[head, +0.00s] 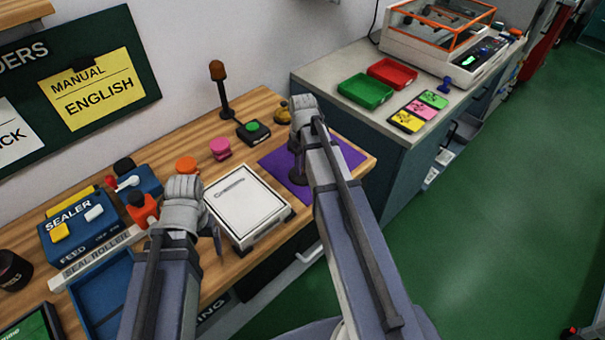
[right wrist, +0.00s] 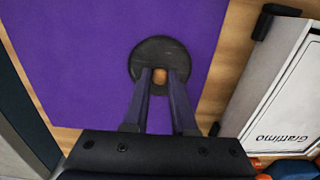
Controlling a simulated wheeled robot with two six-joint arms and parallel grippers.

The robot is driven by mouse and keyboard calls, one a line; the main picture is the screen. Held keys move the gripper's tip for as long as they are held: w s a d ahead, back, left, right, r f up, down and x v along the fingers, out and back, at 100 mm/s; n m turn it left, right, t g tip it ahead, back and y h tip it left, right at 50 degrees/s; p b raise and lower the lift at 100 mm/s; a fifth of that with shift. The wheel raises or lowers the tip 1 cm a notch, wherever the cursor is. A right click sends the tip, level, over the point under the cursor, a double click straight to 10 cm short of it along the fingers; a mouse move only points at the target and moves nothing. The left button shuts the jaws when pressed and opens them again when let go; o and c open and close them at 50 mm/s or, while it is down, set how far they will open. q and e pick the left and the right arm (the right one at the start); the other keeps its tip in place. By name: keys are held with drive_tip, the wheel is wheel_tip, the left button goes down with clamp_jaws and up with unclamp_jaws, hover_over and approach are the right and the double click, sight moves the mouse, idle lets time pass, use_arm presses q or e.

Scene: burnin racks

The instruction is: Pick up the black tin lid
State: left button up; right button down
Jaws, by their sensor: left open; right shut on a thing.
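The black tin lid (right wrist: 150,50) is a round dark disc with a small tan knob at its middle, seen in the right wrist view over the purple mat (right wrist: 75,70). My right gripper (right wrist: 160,77) is shut on the lid's knob. I cannot tell whether the lid touches the mat. In the head view the right gripper (head: 297,177) points down at the purple mat (head: 350,153), and my forearm hides part of it. My left gripper (head: 217,240) is open, beside the left edge of the white Grattimo box, mostly hidden by its own wrist.
The white box (head: 245,203) lies left of the mat. A pink stamp (head: 220,148), a green button (head: 253,131) and a blue sealer (head: 85,230) stand along the bench. Green (head: 365,91) and red (head: 392,73) trays sit on the grey counter to the right.

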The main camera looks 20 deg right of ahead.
use_arm(q)
drive_tip(key=shift+r, duration=0.1)
use_arm(e)
drive_tip(key=shift+r, duration=0.15)
use_arm(q)
wheel_tip(320, 180, up, 10)
drive_tip(key=p, duration=1)
use_arm(e)
wheel_tip(320, 180, up, 10)
use_arm(q)
drive_tip(key=shift+c, duration=0.3)
